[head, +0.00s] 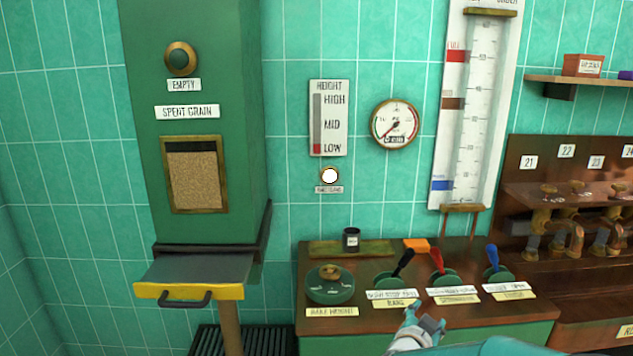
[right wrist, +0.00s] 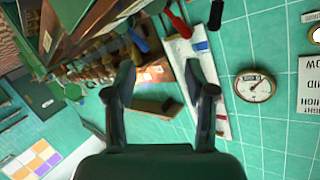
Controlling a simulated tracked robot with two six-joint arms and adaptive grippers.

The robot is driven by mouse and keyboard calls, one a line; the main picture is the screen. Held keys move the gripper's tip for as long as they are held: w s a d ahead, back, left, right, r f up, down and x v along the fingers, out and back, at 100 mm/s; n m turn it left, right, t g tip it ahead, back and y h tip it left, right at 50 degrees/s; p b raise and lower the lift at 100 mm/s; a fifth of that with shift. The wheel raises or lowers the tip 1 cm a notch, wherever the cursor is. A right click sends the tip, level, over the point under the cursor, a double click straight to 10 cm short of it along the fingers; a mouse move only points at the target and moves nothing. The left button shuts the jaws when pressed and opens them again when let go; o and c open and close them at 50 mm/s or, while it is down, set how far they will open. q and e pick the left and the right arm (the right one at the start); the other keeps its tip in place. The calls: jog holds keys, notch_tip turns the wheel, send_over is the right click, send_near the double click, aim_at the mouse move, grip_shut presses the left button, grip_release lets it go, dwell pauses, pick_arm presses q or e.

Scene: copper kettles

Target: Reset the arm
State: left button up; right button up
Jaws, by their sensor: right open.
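My right gripper (head: 428,322) is at the bottom of the head view, in front of the control desk (head: 390,316). In the right wrist view my right gripper (right wrist: 165,88) has its two fingers spread apart with nothing between them. My right arm comes in from the lower right of the head view. On the desk stand a black lever (head: 403,262), a red lever (head: 437,261) and a blue lever (head: 492,256). The gripper is below the black and red levers in the picture; contact with the desk cannot be told. My left gripper is not in view.
A green spent grain hopper (head: 190,120) with a yellow-edged tray (head: 190,291) stands at left. A round knob (head: 330,285) and a dark cup (head: 351,239) are on the desk. A gauge (head: 396,123) hangs on the tiled wall. Numbered pipework (head: 570,225) is at right.

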jog(key=s+d+f+n+g+y, duration=0.15)
jog(key=s+f, duration=0.35)
jog(key=f, duration=0.6)
jog(key=s+d+f+n+g+y, duration=0.1)
jog(key=s+f+n+g+y, duration=0.2)
jog(key=f, duration=0.8)
jog(key=s+a+f+n+g+y, duration=0.1)
jog(key=s+a+f+g+y, duration=0.1)
jog(key=s, duration=0.7)
jog(key=s+a+f+n+g+y, duration=0.1)
jog(key=s+a+f+g+y, duration=0.2)
jog(key=s+a+f, duration=0.2)
jog(key=s+a+f+n+g+y, duration=0.2)
jog(key=s+a, duration=0.5)
jog(key=s, duration=0.5)
jog(key=shift+s+f, duration=0.4)
jog(key=shift+f, duration=0.45)
